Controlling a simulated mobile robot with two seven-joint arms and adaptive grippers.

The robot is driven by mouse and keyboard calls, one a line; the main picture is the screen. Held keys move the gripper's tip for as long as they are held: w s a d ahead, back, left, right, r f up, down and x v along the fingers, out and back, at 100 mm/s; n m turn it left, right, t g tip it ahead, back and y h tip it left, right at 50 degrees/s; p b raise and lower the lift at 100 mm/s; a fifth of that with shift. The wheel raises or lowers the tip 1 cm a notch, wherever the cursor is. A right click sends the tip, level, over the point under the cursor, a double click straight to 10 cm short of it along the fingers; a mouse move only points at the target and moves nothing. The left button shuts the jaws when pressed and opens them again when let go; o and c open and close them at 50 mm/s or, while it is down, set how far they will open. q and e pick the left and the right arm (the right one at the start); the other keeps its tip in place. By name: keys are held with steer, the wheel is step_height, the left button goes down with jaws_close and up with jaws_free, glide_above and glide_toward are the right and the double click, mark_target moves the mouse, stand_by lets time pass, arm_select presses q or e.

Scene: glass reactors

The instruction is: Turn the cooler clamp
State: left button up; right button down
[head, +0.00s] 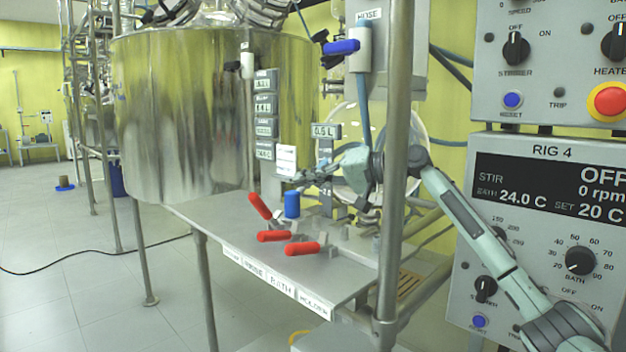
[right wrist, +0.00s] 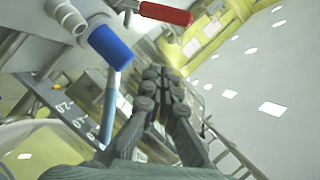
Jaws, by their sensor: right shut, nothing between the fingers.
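A steel shelf (head: 215,216) carries a row of clamps and valves with coloured handles. One red handle (head: 260,206) is tilted, and two more red handles (head: 273,236) (head: 302,249) lie nearly flat. A blue handle (head: 292,204) stands upright behind them. I cannot tell which is the cooler clamp; the leftmost edge label is too small to read. My right gripper (head: 292,181) is above the back of the shelf, close to the blue handle in the picture. In the right wrist view, its fingers (right wrist: 161,88) are together and empty, apart from a blue handle (right wrist: 110,46) and a red handle (right wrist: 166,13).
A steel pole (head: 396,150) stands in front of my right arm. A large steel vessel (head: 180,110) is behind the shelf. A blue lever (head: 341,47) sits below a HOSE label. The RIG 4 control panel (head: 545,240) fills the right side. The floor at left is mostly clear.

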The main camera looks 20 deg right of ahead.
mark_target(267, 208)
arm_select(q)
steer(key=shift+w+d+r+t, duration=0.2)
steer(key=shift+d+r+t, duration=0.1)
steer(key=shift+r, duration=0.1)
arm_select(e)
steer(key=shift+w+a+f, duration=0.45)
steer(key=shift+a+f, duration=0.15)
steer(key=shift+a, duration=0.45)
steer(key=shift+w+a+f, duration=0.4)
steer(key=shift+a+f, duration=0.2)
steer(key=shift+a, duration=0.4)
steer(key=shift+w+a+f, duration=0.45)
steer(key=shift+a+f, duration=0.15)
steer(key=shift+a, duration=0.45)
